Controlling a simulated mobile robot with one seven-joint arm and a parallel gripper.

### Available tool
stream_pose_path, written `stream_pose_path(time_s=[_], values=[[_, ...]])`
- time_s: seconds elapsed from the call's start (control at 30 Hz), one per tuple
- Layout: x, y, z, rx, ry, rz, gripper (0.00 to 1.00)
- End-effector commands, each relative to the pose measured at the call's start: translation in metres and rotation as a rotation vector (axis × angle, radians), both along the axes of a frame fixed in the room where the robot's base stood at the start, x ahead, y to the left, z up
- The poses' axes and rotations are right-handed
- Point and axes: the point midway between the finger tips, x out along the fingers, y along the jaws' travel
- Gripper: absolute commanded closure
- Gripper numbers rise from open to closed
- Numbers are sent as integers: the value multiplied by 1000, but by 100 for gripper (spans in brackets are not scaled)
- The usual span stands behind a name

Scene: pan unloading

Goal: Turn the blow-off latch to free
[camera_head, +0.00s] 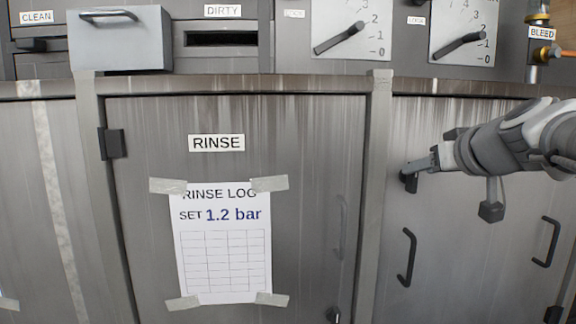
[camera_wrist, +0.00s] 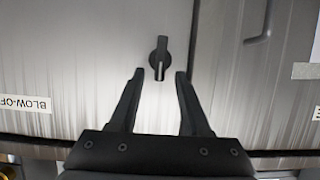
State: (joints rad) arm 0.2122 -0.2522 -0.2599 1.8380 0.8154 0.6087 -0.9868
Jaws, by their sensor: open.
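The blow-off latch (camera_wrist: 160,57) is a small dark turning knob with a pale mark along its lower part, on a grey metal door. It shows upright in the wrist view, just ahead of my fingertips and centred between them. My gripper (camera_wrist: 160,76) is open, with one finger on each side of the latch's line; whether they touch it I cannot tell. In the head view my gripper (camera_head: 412,171) is at the upper part of the right-hand door and hides most of the latch. A BLOW-OFF label (camera_wrist: 25,104) shows upside down and cut off in the wrist view.
The RINSE door (camera_head: 300,180) with a taped rinse log (camera_head: 222,245) is left of my arm. Door handles (camera_head: 407,258) (camera_head: 547,242) stick out below my gripper. A drawer (camera_head: 121,40), dials (camera_head: 352,28) and a brass BLEED valve (camera_head: 540,52) sit above.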

Motion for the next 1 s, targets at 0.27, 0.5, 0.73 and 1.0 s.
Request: stream_pose_path(time_s=[0.27,0.5,0.73,1.0], values=[[23,1,-9,0,0,0,52],[24,1,-10,0,-1,0,52],[24,1,-10,0,-1,0,83],[24,1,-10,1,0,0,100]])
